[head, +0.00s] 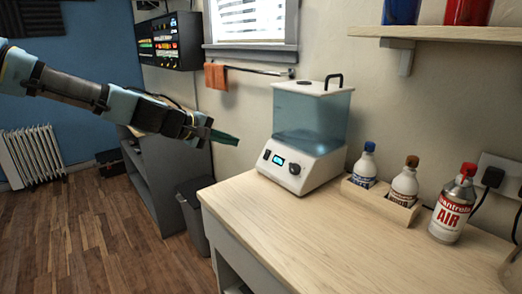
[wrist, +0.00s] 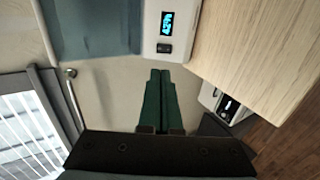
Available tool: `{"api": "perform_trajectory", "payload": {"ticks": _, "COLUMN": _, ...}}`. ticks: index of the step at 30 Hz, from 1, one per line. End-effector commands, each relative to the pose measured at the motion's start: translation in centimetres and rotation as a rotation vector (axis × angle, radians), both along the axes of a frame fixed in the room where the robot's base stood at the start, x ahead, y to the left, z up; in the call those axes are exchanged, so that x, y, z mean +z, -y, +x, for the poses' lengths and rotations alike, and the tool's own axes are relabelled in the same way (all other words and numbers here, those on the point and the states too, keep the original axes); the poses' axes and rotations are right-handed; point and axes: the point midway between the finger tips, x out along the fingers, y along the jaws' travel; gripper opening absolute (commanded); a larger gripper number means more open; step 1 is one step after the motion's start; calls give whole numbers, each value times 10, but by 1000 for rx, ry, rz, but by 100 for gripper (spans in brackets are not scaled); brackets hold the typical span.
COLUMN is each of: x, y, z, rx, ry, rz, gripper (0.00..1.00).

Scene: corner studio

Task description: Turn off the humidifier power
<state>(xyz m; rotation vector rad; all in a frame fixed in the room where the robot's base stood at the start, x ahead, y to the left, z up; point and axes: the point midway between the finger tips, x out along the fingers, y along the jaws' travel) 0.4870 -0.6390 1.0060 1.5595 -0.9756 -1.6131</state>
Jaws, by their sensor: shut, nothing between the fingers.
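The humidifier (head: 312,118) stands at the back left of the wooden counter, with a bluish clear tank on a white base. Its front has a dark switch (head: 266,154), a lit blue display (head: 278,160) and a dark knob (head: 294,168). My gripper (head: 232,139) is shut and empty, in the air left of the humidifier and apart from it. In the wrist view, the green fingers (wrist: 160,75) lie together, pointing up the picture. The switch (wrist: 164,48) and lit display (wrist: 168,22) show just beyond their tips. The knob is not seen there.
The counter (head: 300,230) is clear in front of the humidifier. A wooden holder with two bottles (head: 403,184) and a spray can (head: 452,208) stand to the right. A wall shelf (head: 440,34) hangs above. A bin (head: 194,210) stands left of the counter.

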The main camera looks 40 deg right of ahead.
Motion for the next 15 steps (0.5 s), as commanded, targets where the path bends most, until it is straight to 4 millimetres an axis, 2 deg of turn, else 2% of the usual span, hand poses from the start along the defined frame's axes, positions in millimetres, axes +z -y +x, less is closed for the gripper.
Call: {"api": "perform_trajectory", "payload": {"ticks": 15, "x": -46, "y": 88, "z": -7, "rx": -2, "ry": -2, "rz": 0, "gripper": 0}}
